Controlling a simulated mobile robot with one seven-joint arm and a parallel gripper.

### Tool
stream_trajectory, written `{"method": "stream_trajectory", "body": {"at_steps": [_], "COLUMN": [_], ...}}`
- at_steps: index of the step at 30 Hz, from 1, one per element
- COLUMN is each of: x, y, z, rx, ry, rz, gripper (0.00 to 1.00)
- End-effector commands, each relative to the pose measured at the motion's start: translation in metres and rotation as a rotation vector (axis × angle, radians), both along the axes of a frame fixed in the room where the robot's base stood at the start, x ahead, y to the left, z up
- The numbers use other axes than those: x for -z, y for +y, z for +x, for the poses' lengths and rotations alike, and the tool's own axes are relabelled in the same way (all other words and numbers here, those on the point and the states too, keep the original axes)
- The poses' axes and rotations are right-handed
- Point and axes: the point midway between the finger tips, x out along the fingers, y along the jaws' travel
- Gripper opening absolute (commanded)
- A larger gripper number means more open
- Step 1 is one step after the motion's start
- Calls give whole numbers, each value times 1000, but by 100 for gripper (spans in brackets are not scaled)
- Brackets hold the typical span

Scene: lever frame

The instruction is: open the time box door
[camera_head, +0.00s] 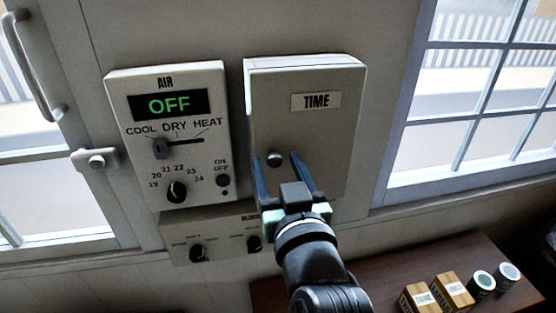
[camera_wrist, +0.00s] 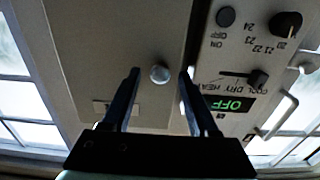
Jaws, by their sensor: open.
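The time box (camera_head: 308,125) is a beige wall box with a "TIME" label (camera_head: 316,102) on its closed door. A small round silver knob (camera_head: 274,159) sits near the door's lower left edge. My gripper (camera_head: 282,158) is in front of the lower part of the door, fingers pointing at it. The fingers are open, with the knob showing between their tips in the head view. In the wrist view the knob (camera_wrist: 159,74) also shows between the two fingertips (camera_wrist: 162,73), apart from both. I cannot tell how far the tips are from the door.
An air control panel (camera_head: 169,135) reading "OFF" is close left of the time box. A lower panel with knobs (camera_head: 205,235) is beneath. Windows (camera_head: 490,90) flank the wall. A brown table (camera_head: 395,278) at lower right holds small boxes (camera_head: 421,298) and cans (camera_head: 481,284).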

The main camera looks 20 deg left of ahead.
Motion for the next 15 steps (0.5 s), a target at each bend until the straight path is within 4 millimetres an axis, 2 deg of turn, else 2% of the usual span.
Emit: {"method": "stream_trajectory", "body": {"at_steps": [7,15], "x": [0,0], "y": [0,0], "z": [0,0], "rx": [0,0], "ry": [0,0], "rz": [0,0], "gripper": [58,10]}}
